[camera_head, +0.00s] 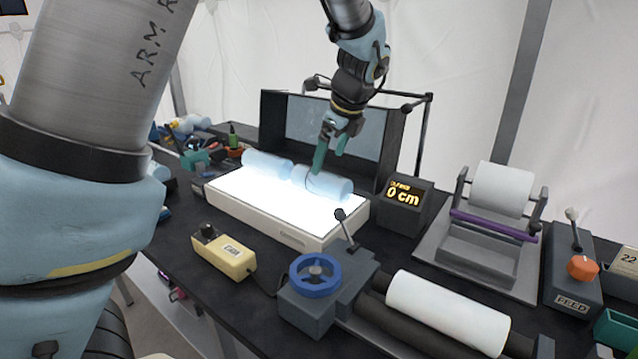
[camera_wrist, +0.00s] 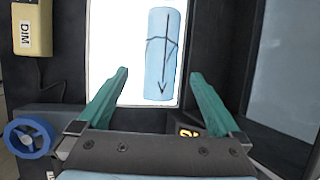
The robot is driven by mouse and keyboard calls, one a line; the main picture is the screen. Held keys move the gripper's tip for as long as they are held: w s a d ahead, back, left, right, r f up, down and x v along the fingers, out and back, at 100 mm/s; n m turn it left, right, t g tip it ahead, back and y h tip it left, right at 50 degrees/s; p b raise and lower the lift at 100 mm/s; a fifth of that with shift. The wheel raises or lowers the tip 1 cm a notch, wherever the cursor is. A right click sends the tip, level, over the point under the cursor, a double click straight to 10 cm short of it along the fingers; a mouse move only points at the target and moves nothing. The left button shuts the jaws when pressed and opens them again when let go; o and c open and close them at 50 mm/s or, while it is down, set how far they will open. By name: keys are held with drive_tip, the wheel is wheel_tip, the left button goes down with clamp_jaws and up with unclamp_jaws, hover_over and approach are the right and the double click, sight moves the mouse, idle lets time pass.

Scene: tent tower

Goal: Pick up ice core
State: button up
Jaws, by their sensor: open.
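Two pale blue, translucent ice core cylinders lie end to end on a bright white light table (camera_head: 255,207). The right ice core (camera_head: 322,183) has dark lines on it; the left ice core (camera_head: 266,164) looks plain. My gripper (camera_head: 331,158) has green fingers and hangs just above the right core, pointing down. In the wrist view one ice core (camera_wrist: 162,55) shows dark lines and an arrow, lying on the lit surface beyond the fingertips. My gripper (camera_wrist: 158,75) is open there, with nothing between its fingers.
A dark screen box (camera_head: 330,130) stands behind the light table. A "0 cm" display (camera_head: 404,195) is to its right. A yellow DIM control box (camera_head: 222,256), a blue handwheel (camera_head: 315,273) and a white roll (camera_head: 446,312) lie in front. Another roll stand (camera_head: 500,190) is at right.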

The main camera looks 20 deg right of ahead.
sight(325, 174)
drive_tip(key=shift+d+p+x, duration=0.2)
drive_tip(key=shift+p+x, duration=1.05)
drive_tip(key=shift+x, duration=2.7)
drive_tip(key=shift+s, duration=0.1)
drive_tip(key=shift+c, duration=0.2)
clamp_jaws()
